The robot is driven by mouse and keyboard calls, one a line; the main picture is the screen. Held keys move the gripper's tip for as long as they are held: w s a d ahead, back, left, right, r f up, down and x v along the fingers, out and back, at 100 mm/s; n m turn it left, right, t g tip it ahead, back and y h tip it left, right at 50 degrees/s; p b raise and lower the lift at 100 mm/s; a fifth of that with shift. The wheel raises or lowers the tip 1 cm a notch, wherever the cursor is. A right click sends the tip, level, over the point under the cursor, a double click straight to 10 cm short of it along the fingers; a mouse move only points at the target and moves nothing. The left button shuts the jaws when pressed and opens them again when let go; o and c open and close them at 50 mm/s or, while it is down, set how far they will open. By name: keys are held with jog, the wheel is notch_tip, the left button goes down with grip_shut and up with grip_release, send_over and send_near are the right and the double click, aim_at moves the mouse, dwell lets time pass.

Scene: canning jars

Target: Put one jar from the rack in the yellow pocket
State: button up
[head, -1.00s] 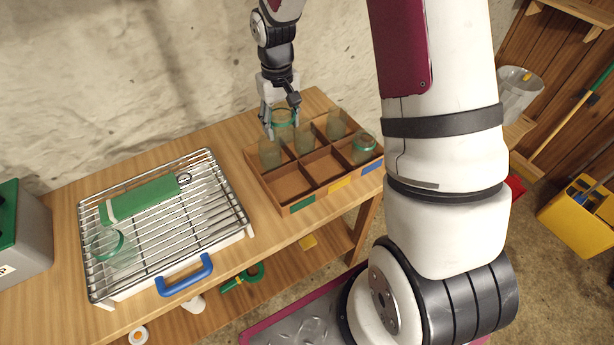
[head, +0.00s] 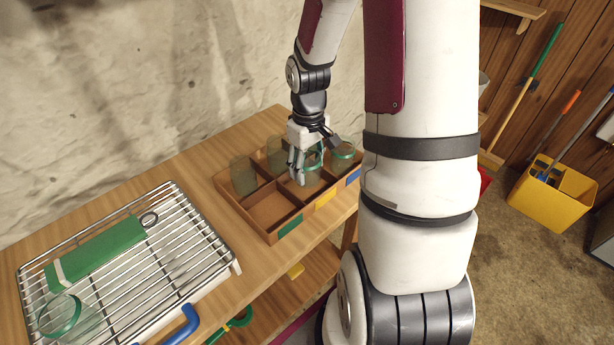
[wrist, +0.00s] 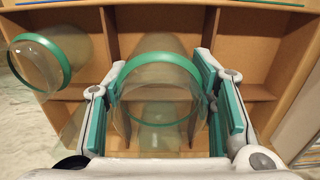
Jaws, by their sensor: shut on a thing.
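My gripper (head: 311,176) is shut on a clear jar with a green rim (head: 312,160). In the wrist view the held jar (wrist: 158,90) stands upright between the two fingers (wrist: 160,68). It is over or partly in the front middle pocket of the wooden crate (head: 258,228), behind the yellow label (head: 325,198). I cannot tell if its base touches the pocket floor. The wire rack (head: 205,245) at left holds another green-rimmed jar (head: 62,316) and a green box (head: 95,252).
A green-rimmed jar (head: 343,152) stands in the pocket by the blue label (head: 353,176). Jars without green rims (head: 243,176) stand in the back row. The front pocket by the green label (head: 290,225) is empty. Thin dividers flank the held jar.

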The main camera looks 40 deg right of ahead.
jog(key=shift+f, duration=1.85)
jog(key=shift+f+b, duration=0.15)
jog(key=shift+b, duration=0.15)
jog(key=o, duration=1)
notch_tip(320, 180, up, 12)
jog(key=p, duration=0.2)
notch_tip(320, 180, up, 6)
jog(key=f, duration=0.1)
send_over(308, 176)
jog(key=w+a, duration=0.1)
jog(key=a, duration=0.1)
jog(key=s+a+r+t, duration=0.1)
jog(key=s+a+r, duration=0.3)
jog(key=s+a+r+t, duration=0.1)
jog(key=s+a+r, duration=0.2)
jog(key=s+a, duration=0.2)
jog(key=s+a+r+t, duration=0.2)
jog(key=s+a+r, duration=0.2)
jog(key=s, duration=0.1)
jog(key=shift+s+a+r, duration=0.25)
jog(key=shift+a+r, duration=0.1)
